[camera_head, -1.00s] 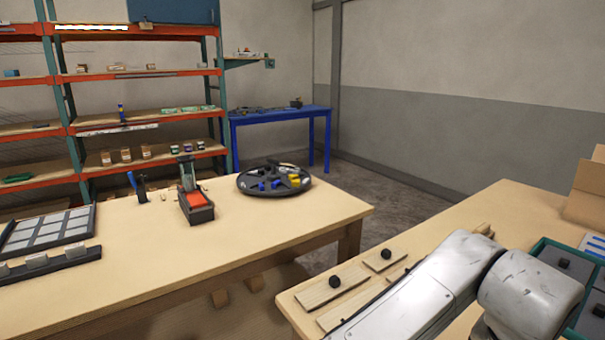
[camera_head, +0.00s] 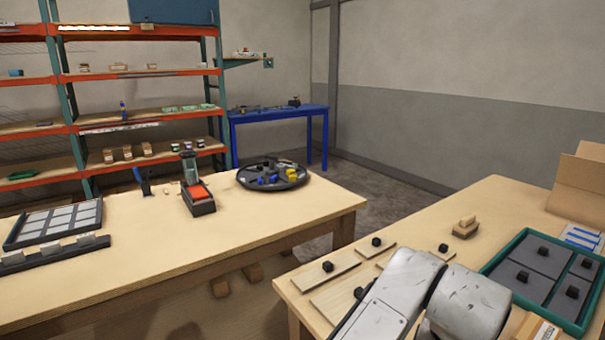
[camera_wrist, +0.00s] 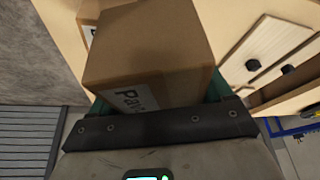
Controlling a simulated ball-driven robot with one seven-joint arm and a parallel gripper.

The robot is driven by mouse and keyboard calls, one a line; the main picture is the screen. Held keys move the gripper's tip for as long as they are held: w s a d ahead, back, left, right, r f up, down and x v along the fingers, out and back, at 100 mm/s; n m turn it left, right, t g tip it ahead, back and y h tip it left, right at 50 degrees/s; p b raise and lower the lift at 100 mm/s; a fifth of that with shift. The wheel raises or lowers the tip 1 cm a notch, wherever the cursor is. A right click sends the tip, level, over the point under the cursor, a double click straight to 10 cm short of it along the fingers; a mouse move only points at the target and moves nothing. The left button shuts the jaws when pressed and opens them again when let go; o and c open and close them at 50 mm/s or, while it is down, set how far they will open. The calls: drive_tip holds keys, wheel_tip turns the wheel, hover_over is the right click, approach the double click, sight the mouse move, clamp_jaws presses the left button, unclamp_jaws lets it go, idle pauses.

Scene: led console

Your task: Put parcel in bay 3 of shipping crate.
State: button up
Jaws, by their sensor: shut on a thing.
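A brown cardboard parcel (camera_wrist: 150,60) with a white label, partly cut off, fills the middle of the wrist view. My gripper (camera_wrist: 155,96) is shut on it, with teal edges showing on either side of the parcel. The fingertips are hidden by the parcel. In the head view the gripper itself does not show. A labelled brown box (camera_head: 537,329) stands at the bottom edge there; I cannot tell whether it is the held parcel. I cannot make out which thing is the shipping crate, and no bay number is readable.
A teal-rimmed tray (camera_head: 497,262) with grey knobbed panels lies on the right table. Wooden plates with black knobs (camera_head: 325,277) lie to its left. An open cardboard box (camera_head: 578,185) stands behind. Another brown box (camera_wrist: 87,14) is beyond the held parcel. The left table holds a round black tray (camera_head: 273,184).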

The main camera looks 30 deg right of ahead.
drive_tip(key=w+a+f+n+t+y+p, duration=0.1)
drive_tip(key=w+a+f+n, duration=0.3)
drive_tip(key=a, duration=0.2)
drive_tip(key=w+a+f+n+t+y, duration=0.1)
drive_tip(key=w+a+f+n+y, duration=0.1)
drive_tip(key=w+a+f+n, duration=0.35)
drive_tip(key=w+a+f+n+y+p, duration=0.1)
drive_tip(key=w+a+f+n, duration=0.15)
drive_tip(key=a, duration=0.55)
wheel_tip(320, 180, down, 10)
drive_tip(key=s, duration=0.2)
drive_tip(key=shift+s+n+t, duration=0.3)
drive_tip(key=shift+s+n, duration=0.1)
drive_tip(key=shift+a, duration=0.1)
